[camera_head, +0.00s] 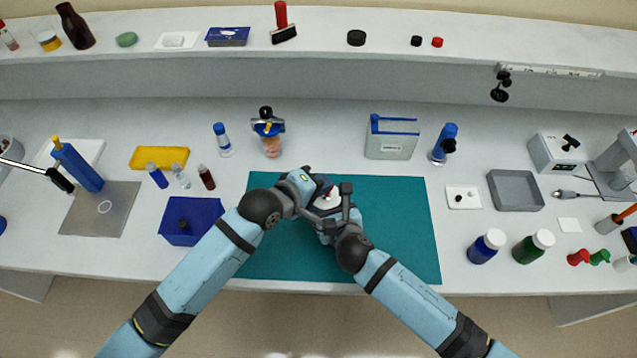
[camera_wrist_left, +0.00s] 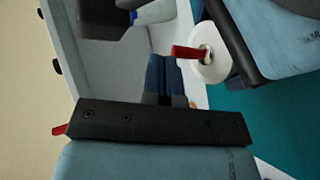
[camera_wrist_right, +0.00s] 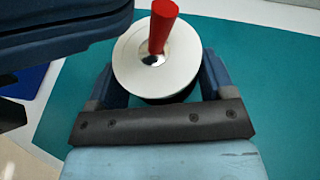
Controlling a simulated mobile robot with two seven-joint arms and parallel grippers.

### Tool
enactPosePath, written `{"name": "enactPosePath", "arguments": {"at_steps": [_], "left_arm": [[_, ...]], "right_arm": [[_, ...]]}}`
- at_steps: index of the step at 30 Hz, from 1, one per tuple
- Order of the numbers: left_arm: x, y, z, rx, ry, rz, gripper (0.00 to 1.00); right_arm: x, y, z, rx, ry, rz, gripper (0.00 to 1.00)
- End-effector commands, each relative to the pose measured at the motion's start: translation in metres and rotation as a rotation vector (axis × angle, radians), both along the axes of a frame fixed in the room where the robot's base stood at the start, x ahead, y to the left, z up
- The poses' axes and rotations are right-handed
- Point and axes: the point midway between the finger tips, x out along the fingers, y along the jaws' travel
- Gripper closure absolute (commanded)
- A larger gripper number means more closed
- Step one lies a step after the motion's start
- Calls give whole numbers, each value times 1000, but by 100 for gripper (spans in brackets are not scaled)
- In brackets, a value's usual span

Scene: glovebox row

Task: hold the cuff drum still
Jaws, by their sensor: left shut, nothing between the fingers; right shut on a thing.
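The cuff drum (camera_wrist_right: 128,68) is a white round disc with a darker side and a red peg (camera_wrist_right: 163,27) standing up from its centre. In the head view the drum (camera_head: 327,203) is over the teal mat, partly hidden by my grippers. My right gripper (camera_wrist_right: 160,82) is shut on the drum, one finger on each side. My left gripper (camera_wrist_left: 165,72) is shut and empty.
The teal mat (camera_head: 400,235) is otherwise clear. A blue box (camera_head: 190,222) stands left of it. Two capped bottles (camera_head: 484,248) (camera_head: 532,248) stand to the right.

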Motion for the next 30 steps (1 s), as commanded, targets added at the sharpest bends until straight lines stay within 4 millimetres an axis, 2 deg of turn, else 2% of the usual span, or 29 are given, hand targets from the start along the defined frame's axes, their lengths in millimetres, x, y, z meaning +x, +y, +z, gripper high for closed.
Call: {"name": "enactPosePath", "arguments": {"at_steps": [5,21,30], "left_arm": [[-8,8,6,1,2,1,100],[-75,73,65,1,1,0,100],[-85,83,75,0,0,0,100]], "right_arm": [[0,0,0,0,0,0,52],[0,0,0,0,0,0,52],[0,0,0,0,0,0,52]]}}
